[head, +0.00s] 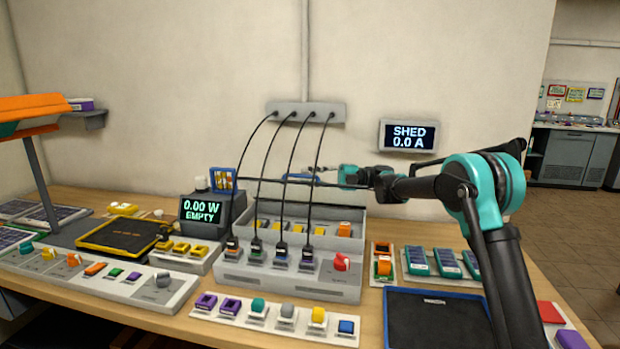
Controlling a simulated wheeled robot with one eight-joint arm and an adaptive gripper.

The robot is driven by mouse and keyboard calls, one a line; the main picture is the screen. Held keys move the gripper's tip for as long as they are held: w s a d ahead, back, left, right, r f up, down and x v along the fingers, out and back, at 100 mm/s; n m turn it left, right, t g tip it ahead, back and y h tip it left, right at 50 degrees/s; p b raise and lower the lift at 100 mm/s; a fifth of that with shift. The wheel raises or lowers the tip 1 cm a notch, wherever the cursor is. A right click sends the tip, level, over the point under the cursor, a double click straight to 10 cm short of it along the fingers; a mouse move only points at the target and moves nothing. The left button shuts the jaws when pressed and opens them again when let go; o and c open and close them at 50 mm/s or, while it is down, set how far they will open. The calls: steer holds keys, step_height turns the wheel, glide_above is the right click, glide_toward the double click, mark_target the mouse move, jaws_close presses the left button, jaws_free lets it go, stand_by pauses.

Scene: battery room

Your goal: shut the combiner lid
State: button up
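The grey box that looks like the combiner (290,285) stands on the bench in the middle of the head view. Its raised rear tray is uncovered, with yellow pieces and an orange piece showing inside. A red knob (341,262) sits at its front right. No lid panel can be made out clearly; it may be transparent or behind the cables. My gripper (300,177) reaches in from the right and is above the rear tray, pointing left, near the black cables. Its fingers are small and partly crossed by the cables, so their opening is unclear.
Black cables (290,165) hang from a wall strip (306,113) to the box front. A display (200,212) reads 0.00 W EMPTY; the wall display (408,136) reads SHED 0.0 A. A connector strip (275,322) and a dark tray (437,293) lie in front.

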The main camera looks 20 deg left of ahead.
steer(key=v, duration=1.2)
